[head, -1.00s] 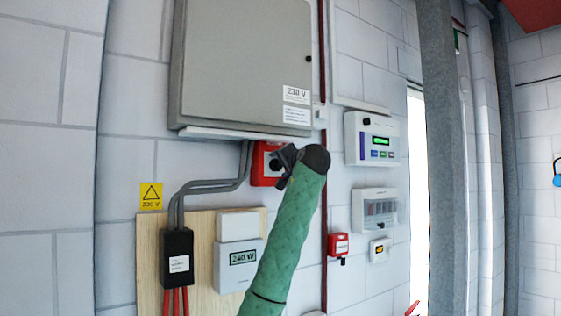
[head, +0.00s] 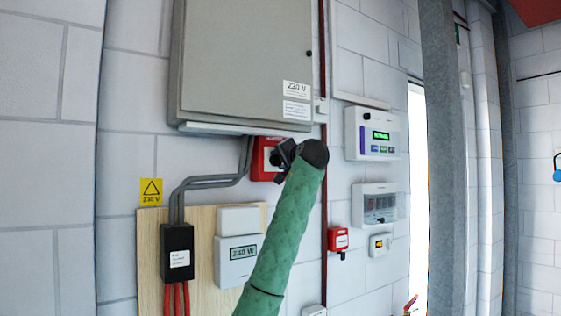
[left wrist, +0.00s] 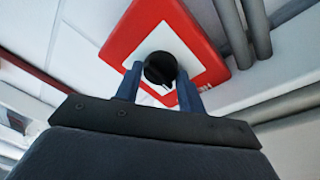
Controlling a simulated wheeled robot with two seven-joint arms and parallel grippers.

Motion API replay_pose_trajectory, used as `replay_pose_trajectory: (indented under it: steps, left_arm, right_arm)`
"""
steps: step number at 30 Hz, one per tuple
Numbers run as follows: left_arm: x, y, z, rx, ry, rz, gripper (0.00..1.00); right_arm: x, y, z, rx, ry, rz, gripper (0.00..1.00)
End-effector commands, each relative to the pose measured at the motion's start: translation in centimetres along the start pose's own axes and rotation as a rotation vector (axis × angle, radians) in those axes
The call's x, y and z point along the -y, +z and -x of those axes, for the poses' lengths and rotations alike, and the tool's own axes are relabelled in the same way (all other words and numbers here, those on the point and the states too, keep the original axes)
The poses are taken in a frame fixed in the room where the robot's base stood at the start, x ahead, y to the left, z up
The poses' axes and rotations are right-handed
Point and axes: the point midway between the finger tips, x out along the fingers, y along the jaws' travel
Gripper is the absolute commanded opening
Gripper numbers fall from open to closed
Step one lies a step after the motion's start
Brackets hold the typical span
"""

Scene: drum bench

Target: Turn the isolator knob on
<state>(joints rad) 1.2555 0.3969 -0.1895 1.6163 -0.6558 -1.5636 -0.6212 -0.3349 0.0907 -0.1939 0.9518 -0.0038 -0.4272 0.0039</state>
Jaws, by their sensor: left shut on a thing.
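The isolator is a red box (head: 261,172) with a white face, on the wall just under the grey cabinet. Its round black knob (left wrist: 160,68) sits in the middle of the white face in the left wrist view. My left gripper (head: 280,158) is at the box, its arm in a green sleeve coming up from below. In the left wrist view its two blue-grey fingers (left wrist: 160,88) are on either side of the knob and shut on it. The gripper hides part of the box and knob in the head view. My right gripper is not in view.
The grey cabinet (head: 245,60) hangs right above the isolator. Grey conduits (head: 215,181) run close on its left. A wooden board (head: 203,225) with a meter (head: 238,262) is below. Wall panels (head: 372,134) and a steel column (head: 440,150) stand to the right.

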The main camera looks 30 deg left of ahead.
Motion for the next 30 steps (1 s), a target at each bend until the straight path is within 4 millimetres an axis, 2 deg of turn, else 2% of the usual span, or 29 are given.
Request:
replay_pose_trajectory:
  steps: [8,21,30]
  left_arm:
    - [-0.1,0.0,0.0,0.015,0.023,-0.167,0.16]
    - [0.0,-0.1,-0.1,0.053,0.078,-0.576,0.16]
    - [0.0,-0.2,-0.1,0.079,0.116,-0.858,0.16]
  right_arm:
    - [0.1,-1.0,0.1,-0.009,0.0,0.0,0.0]
    - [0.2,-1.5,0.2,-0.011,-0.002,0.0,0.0]
    - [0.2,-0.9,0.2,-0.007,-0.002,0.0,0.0]
